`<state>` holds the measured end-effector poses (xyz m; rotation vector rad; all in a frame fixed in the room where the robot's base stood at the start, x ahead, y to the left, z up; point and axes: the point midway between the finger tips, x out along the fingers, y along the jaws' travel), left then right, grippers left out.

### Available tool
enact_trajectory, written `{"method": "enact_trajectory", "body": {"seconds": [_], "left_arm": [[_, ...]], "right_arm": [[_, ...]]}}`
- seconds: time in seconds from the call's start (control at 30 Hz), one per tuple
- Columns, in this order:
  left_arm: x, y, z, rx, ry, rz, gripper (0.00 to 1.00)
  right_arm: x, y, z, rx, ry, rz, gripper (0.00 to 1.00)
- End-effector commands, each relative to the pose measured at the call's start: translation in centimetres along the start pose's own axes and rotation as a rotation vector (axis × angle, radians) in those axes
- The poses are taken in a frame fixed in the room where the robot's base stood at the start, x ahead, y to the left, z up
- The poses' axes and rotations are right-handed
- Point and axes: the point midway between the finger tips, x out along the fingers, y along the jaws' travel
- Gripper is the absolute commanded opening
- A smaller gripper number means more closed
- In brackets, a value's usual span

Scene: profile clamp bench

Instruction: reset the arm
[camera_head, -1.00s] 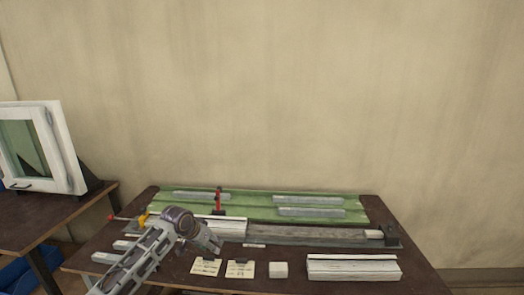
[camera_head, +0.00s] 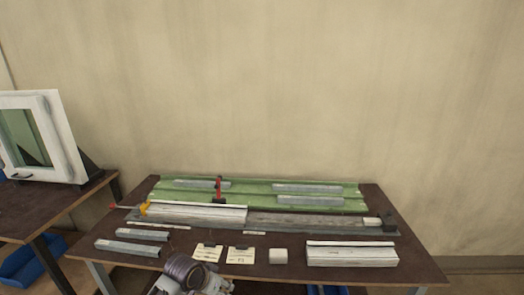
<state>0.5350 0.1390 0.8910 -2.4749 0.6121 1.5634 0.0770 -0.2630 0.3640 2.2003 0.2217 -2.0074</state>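My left arm (camera_head: 186,271) shows at the bottom edge, left of the middle, in front of the bench. Only its wrist part and a bit of my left gripper (camera_head: 215,285) are in the picture. The fingers are cut off or too small to tell whether they are open or shut. No held thing shows. My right gripper is not in view. The bench (camera_head: 412,262) has a dark brown top. A long clamp rail (camera_head: 310,229) lies across it, with a white profile (camera_head: 197,213) on its left part.
Two grey bars (camera_head: 127,247) lie at front left. Two cards (camera_head: 210,254), a white block (camera_head: 278,256) and a white profile piece (camera_head: 351,255) lie along the front. A window frame (camera_head: 50,135) stands on the left table.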

Motion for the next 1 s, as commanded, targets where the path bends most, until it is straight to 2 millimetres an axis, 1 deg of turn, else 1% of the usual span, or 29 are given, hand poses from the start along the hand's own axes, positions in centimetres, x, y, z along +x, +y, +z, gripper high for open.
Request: {"method": "enact_trajectory", "body": {"seconds": [0.03, 0.1, 0.43, 0.67, 0.9, 1.0], "left_arm": [[-0.1, 0.4, 0.9, -0.005, -0.004, -0.001, 0.44], [-0.4, 0.8, 2.0, -0.011, -0.009, -0.005, 0.44], [-2.2, 1.9, 7.2, -0.052, -0.032, -0.041, 0.44], [-4.0, 2.1, 10.9, -0.089, -0.057, -0.078, 0.44], [-6.3, 1.9, 14.8, -0.135, -0.089, -0.126, 0.44], [-7.2, 1.7, 16.0, -0.150, -0.100, -0.145, 0.44]], "right_arm": [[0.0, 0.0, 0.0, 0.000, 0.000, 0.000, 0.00], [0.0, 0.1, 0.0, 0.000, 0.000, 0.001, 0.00], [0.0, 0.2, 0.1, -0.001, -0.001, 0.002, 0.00], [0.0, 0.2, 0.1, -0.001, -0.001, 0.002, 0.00], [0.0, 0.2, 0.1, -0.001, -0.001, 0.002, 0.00], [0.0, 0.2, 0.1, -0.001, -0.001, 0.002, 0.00]]}}
